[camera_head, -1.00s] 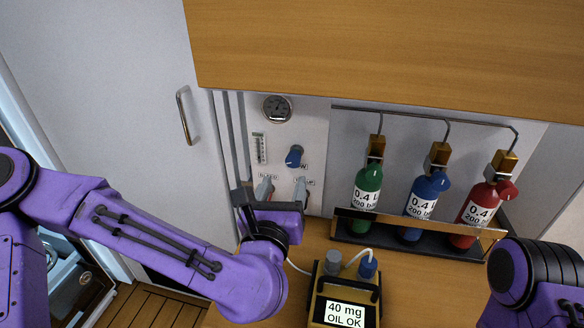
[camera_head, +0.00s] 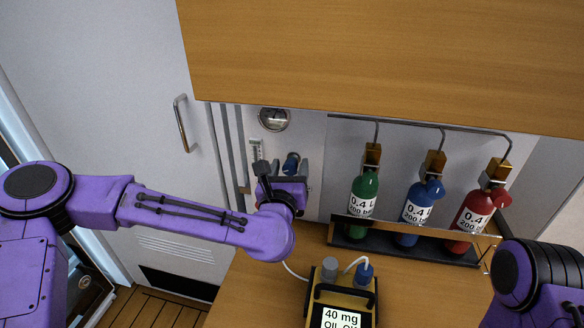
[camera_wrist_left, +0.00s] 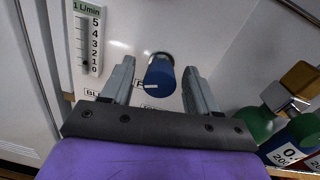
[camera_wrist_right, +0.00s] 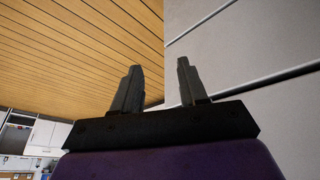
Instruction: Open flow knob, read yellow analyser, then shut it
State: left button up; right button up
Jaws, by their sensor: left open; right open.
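The blue flow knob (camera_wrist_left: 160,75) sticks out of the white panel, and it also shows in the head view (camera_head: 291,163). My left gripper (camera_wrist_left: 158,78) is open, with one finger on each side of the knob; I cannot tell whether either finger touches it. The flow scale (camera_wrist_left: 88,42), marked 1 L/min, has its dark float low, near 1. The yellow analyser (camera_head: 316,295) stands on the wooden counter; its screen reads 40 mg and an OIL line, cut by the frame edge. My right gripper (camera_wrist_right: 154,88) is open and empty, facing ceiling and wall.
A round gauge (camera_head: 274,119) sits above the knob. Green (camera_head: 363,200), blue (camera_head: 421,203) and red (camera_head: 474,214) bottles stand in a rack at the right. A wooden cabinet (camera_head: 390,60) overhangs the panel. Counter (camera_head: 260,295) left of the analyser is bare.

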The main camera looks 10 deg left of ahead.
pick_arm(q)
jog(key=c, duration=1)
jog(key=shift+d, duration=0.1)
jog(key=shift+c, duration=0.2)
jog(key=shift+m, duration=0.3)
